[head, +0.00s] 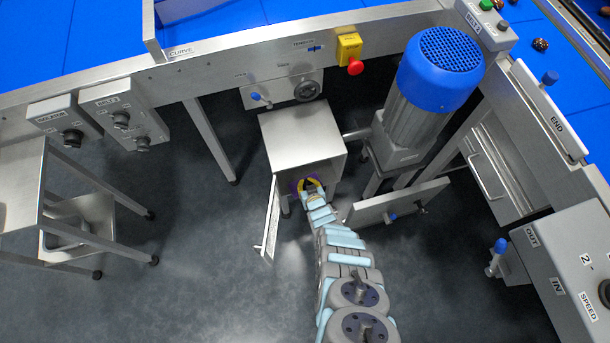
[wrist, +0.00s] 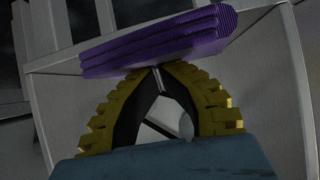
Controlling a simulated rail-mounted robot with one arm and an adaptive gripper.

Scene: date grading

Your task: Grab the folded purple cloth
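The folded purple cloth (wrist: 160,42) shows in the wrist view as a flat stack of layers, lying slantwise across the fingertips. My gripper (wrist: 156,70) has yellow ridged fingers that bow outward and come together at the cloth's near edge. They look shut on it, though the very tips are hidden by the cloth. In the head view my gripper (head: 309,184) is at the open front of a steel box (head: 298,133), with a little purple (head: 296,184) showing around the fingers. Most of the cloth is hidden there.
A blue-topped motor (head: 440,70) stands right of the box. Open floor (head: 190,240) lies to the left.

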